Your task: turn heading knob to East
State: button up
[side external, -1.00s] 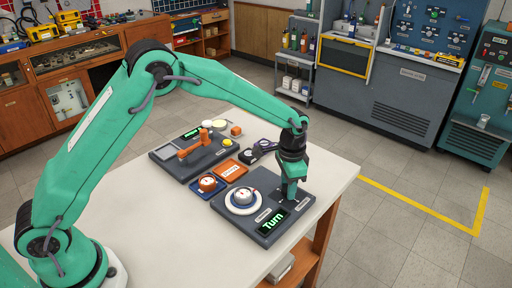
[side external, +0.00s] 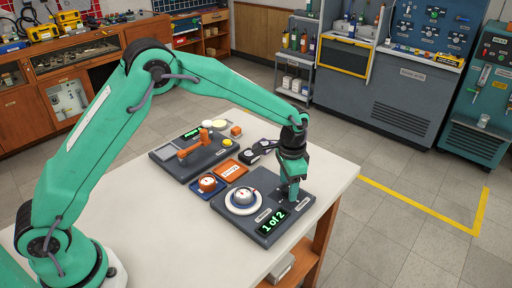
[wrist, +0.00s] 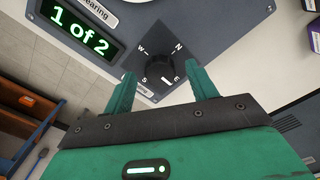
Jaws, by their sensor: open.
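The heading knob (wrist: 158,68) is a black round knob on a dark square plate marked W, N and E in the wrist view. A white mark on it points to the lower right of the picture, near the E. My gripper (wrist: 160,70) is open, with one finger on each side of the knob and gaps between. In the side view my gripper (side external: 289,201) points down over the right part of the dark panel (side external: 303,203) and hides most of the knob. A green display (wrist: 80,28) reads "1 of 2".
A large dial with a white ring (side external: 243,201) is on the same panel, left of my gripper. An orange knob on a blue base (side external: 208,184) and an orange tray (side external: 231,169) are beside it. The white tabletop (side external: 150,225) is clear at the front left.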

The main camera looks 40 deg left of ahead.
aim_at(286, 188)
jog(key=shift+r, duration=3.65)
jog(key=s+a+r+n+t, duration=0.3)
jog(key=s+a+r, duration=0.6)
jog(key=s+r, duration=0.4)
jog(key=s+a+n+t, duration=0.1)
jog(key=s+a+n, duration=0.1)
jog(key=s, duration=0.6)
jog(key=s+a+n+t, duration=0.1)
jog(key=s+a, duration=0.3)
jog(key=s, duration=0.4)
jog(key=shift+a+r+n+t, duration=0.2)
jog(key=shift+r+n+t, duration=0.1)
jog(key=shift+n, duration=0.1)
